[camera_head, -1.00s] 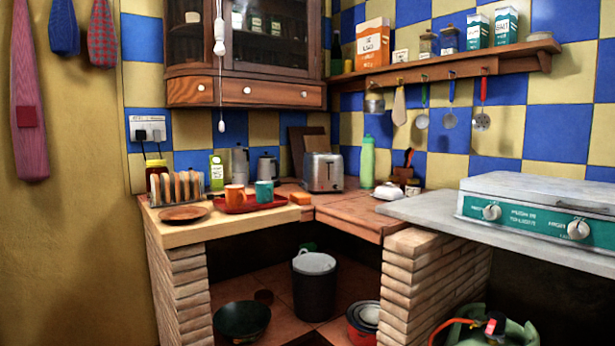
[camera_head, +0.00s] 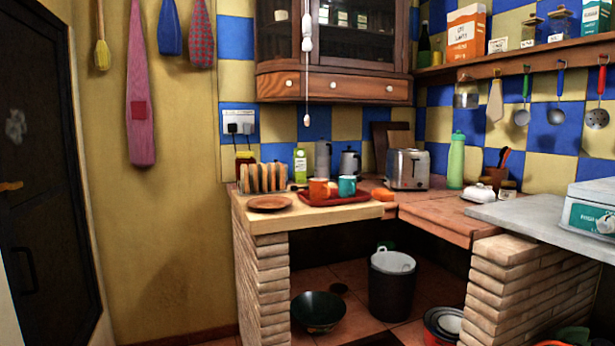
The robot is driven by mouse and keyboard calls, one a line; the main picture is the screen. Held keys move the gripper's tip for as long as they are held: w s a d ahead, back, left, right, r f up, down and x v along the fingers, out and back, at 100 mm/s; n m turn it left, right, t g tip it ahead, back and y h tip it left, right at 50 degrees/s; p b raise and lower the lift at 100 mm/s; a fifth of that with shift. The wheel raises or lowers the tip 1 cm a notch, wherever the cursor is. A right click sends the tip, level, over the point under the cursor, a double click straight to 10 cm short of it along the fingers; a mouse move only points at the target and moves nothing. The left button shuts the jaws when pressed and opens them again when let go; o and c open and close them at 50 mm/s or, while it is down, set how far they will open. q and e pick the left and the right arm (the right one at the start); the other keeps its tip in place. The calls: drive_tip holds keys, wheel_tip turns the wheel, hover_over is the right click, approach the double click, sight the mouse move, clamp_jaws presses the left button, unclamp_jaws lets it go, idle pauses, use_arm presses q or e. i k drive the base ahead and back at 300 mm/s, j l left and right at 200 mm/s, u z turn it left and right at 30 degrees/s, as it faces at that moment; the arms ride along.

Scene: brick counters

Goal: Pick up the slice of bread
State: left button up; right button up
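Several slices of bread (camera_head: 263,178) stand upright in a rack on the left part of the brick counter (camera_head: 300,219). A brown plate (camera_head: 270,203) lies on the counter in front of the rack. A silver toaster (camera_head: 408,169) stands further back at the corner; I cannot tell whether bread is in it. Neither of my grippers is in view.
A red tray (camera_head: 333,199) with an orange mug (camera_head: 319,191) and a teal mug (camera_head: 346,186) is right of the bread. A dark door (camera_head: 40,180) is at the far left. A black bin (camera_head: 392,284) and a dark bowl (camera_head: 318,311) are on the floor beneath the counter.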

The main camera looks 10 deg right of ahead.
sight(271, 167)
drive_tip(key=i+l+u, duration=0.1)
drive_tip(key=u, duration=0.35)
drive_tip(key=i+l+u, duration=0.2)
drive_tip(key=u, duration=0.25)
